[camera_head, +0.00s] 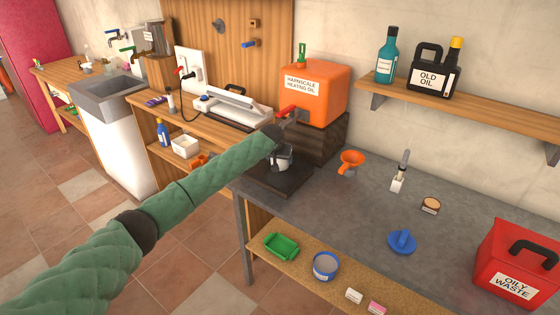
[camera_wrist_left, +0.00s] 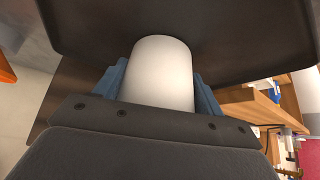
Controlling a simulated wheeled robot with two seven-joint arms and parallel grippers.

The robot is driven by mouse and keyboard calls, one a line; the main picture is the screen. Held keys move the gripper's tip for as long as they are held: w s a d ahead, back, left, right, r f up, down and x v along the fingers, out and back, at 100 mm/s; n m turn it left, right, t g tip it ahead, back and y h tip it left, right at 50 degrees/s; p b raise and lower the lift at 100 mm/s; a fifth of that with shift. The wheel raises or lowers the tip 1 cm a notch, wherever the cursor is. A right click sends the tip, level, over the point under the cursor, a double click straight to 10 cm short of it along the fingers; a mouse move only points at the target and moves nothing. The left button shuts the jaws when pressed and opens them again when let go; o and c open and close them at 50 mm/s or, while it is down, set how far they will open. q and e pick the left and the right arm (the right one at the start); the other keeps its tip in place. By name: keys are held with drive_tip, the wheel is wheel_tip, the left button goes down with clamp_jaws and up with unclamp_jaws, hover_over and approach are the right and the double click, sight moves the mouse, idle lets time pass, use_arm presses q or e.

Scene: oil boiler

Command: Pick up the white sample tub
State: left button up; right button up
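The white sample tub (camera_wrist_left: 160,75) is in the middle of the left wrist view, between the two blue fingers of my left gripper (camera_wrist_left: 160,92). The fingers lie close along both sides with no visible gap. Their tips are partly hidden behind the tub. In the head view my left gripper (camera_head: 277,146) is at the tub (camera_head: 284,163), over the dark square tray (camera_head: 275,180) below the tank's red tap. I cannot tell whether the tub touches the tray. My right gripper is not in view.
The orange heating oil tank (camera_head: 316,92) stands just behind the gripper. An orange funnel (camera_head: 351,160), a blue lid (camera_head: 402,242) and a red oily waste box (camera_head: 518,262) sit on the grey bench to the right. The bench's middle is mostly clear.

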use_arm(q)
drive_tip(key=shift+c, duration=1.4)
